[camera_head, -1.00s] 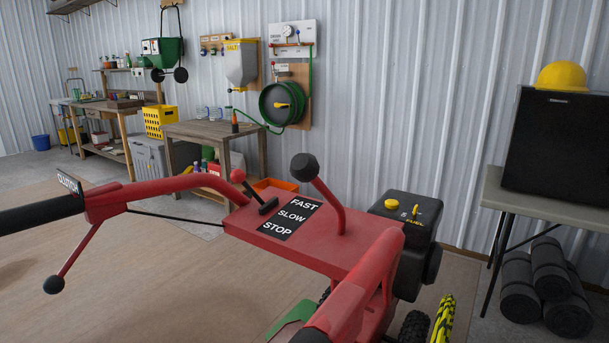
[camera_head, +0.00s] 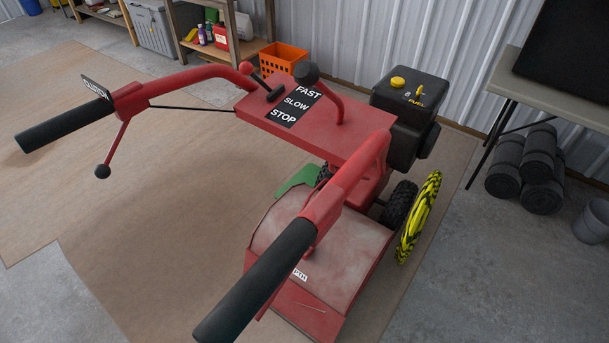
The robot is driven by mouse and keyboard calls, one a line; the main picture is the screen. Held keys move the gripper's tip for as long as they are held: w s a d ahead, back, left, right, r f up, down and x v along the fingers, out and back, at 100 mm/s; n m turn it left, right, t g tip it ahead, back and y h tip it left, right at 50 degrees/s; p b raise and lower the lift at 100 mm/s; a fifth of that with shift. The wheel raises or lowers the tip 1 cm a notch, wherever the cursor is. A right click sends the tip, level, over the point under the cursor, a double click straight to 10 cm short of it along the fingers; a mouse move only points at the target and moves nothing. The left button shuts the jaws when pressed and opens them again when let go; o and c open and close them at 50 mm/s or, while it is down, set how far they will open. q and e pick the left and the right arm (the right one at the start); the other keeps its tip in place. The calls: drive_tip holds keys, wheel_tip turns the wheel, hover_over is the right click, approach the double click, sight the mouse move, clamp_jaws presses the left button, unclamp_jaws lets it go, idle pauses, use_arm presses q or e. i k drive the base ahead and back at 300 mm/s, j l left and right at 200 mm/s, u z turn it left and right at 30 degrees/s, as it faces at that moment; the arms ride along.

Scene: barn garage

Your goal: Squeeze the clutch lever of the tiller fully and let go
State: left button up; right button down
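The red tiller (camera_head: 300,125) stands on a brown mat, its two handlebars pointing toward me. The clutch lever (camera_head: 116,146) is a thin red rod with a black ball end, hanging below the left handlebar and angled away from its black grip (camera_head: 65,123). A "CLUTCH" label (camera_head: 97,88) stands on top of that handlebar. A thin black cable (camera_head: 195,108) runs from the lever's mount to the red deck. A throttle lever sits by the FAST, SLOW, STOP plate (camera_head: 295,105). Neither of my grippers is in view.
The other black grip (camera_head: 257,282) reaches toward the bottom edge. A table with rolled dark mats (camera_head: 540,160) stands at right. The floor mat (camera_head: 130,240) is clear at left.

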sight(103, 170)
drive_tip(key=k+l+u, duration=0.15)
drive_tip(key=l, duration=0.15)
drive_tip(key=k+l+u, duration=0.15)
drive_tip(key=j+z, duration=0.5)
drive_tip(key=j, duration=2.15)
drive_tip(key=i+l+z, duration=0.15)
drive_tip(key=z, duration=0.15)
